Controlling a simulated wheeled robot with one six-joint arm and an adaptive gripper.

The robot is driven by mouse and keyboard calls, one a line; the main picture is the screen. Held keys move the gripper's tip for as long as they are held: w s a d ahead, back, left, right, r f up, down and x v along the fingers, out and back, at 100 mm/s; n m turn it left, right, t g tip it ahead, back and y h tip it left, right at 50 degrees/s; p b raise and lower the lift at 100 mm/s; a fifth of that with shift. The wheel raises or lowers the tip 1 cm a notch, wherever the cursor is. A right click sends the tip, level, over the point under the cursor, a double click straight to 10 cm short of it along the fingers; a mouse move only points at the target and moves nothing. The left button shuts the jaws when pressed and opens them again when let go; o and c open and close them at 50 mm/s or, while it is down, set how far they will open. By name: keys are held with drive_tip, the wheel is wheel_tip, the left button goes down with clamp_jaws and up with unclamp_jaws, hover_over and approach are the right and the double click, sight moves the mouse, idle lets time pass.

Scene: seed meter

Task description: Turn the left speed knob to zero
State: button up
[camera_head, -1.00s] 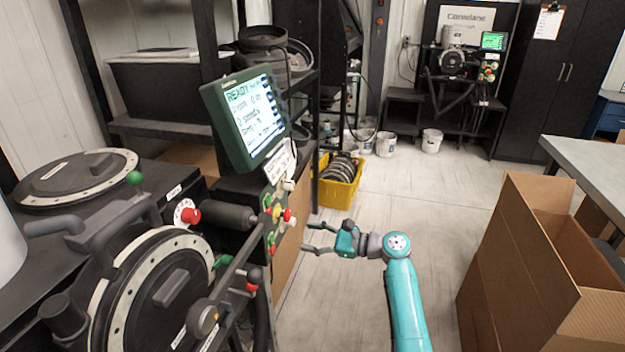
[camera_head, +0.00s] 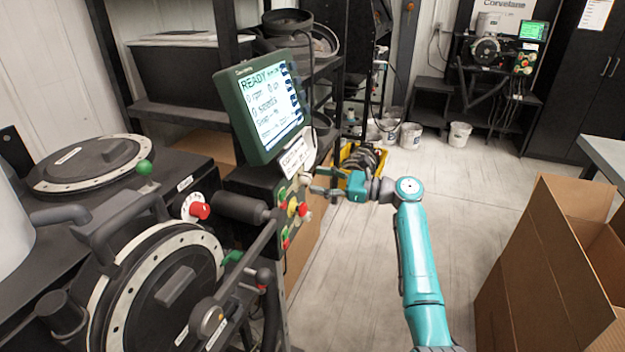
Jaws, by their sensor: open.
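My teal gripper (camera_head: 318,181) is open. Its dark fingers point left at the control panel (camera_head: 270,187) under the green-framed screen, close to its right edge. I cannot tell whether they touch it. A small pale knob (camera_head: 305,179) sits on the panel just left of the fingertips. Below it are red, yellow and green controls (camera_head: 292,208). A separate red knob (camera_head: 200,211) on a white marked dial stands on the machine, left of the panel and apart from my gripper. No label shows which one is the left speed knob, and the settings are too small to read.
The screen (camera_head: 266,107) reads READY and stands above the panel. A black bar with a ball end (camera_head: 206,318) juts out in front of the machine. A cardboard box (camera_head: 545,265) stands at the right. A yellow crate (camera_head: 346,160) is behind my gripper. The floor between is clear.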

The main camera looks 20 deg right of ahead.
sight(305, 178)
drive_tip(key=shift+x, duration=1.4)
drive_tip(key=shift+c, duration=0.2)
clamp_jaws()
